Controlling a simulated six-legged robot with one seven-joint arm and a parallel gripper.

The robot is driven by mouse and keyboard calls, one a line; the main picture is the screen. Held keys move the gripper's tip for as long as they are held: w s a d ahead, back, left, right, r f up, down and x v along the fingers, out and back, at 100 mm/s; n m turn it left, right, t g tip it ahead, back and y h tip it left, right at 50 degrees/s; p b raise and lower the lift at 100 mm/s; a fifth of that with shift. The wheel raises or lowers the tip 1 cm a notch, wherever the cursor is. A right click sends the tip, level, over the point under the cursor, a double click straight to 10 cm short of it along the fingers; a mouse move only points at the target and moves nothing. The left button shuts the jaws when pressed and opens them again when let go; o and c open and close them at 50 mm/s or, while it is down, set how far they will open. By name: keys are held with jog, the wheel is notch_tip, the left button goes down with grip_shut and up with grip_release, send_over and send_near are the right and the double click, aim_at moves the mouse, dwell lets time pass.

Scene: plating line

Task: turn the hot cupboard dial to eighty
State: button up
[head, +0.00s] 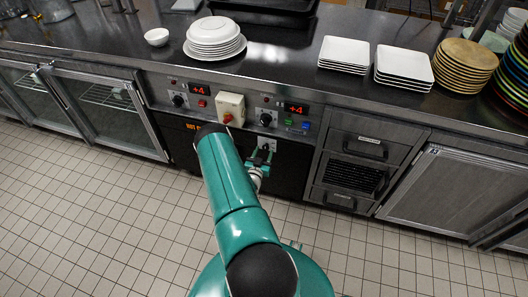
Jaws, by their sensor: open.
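The hot cupboard is a dark front (182,148) with orange lettering that begins "HOT", partly hidden by my arm. A small pale plate (273,143) with a dark part sits on this front, just above my gripper; I cannot tell if it is the dial, and no setting is readable. My gripper (262,153) is open, low in front of the cupboard, at or very near this plate. Contact cannot be told. Black knobs on the panel above are a left one (179,100) and a right one (266,119).
Red displays, left (201,90) and right (296,109), read "+4". A beige box (231,103) with a red knob (228,118) sits between them. Plates (214,33), a bowl (156,37) and a black tray (265,10) stand on the counter. The tiled floor (110,220) is clear.

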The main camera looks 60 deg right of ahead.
jog(key=shift+w+d, duration=0.1)
jog(key=shift+d, duration=0.55)
jog(key=c, duration=0.9)
jog(key=shift+c, duration=0.2)
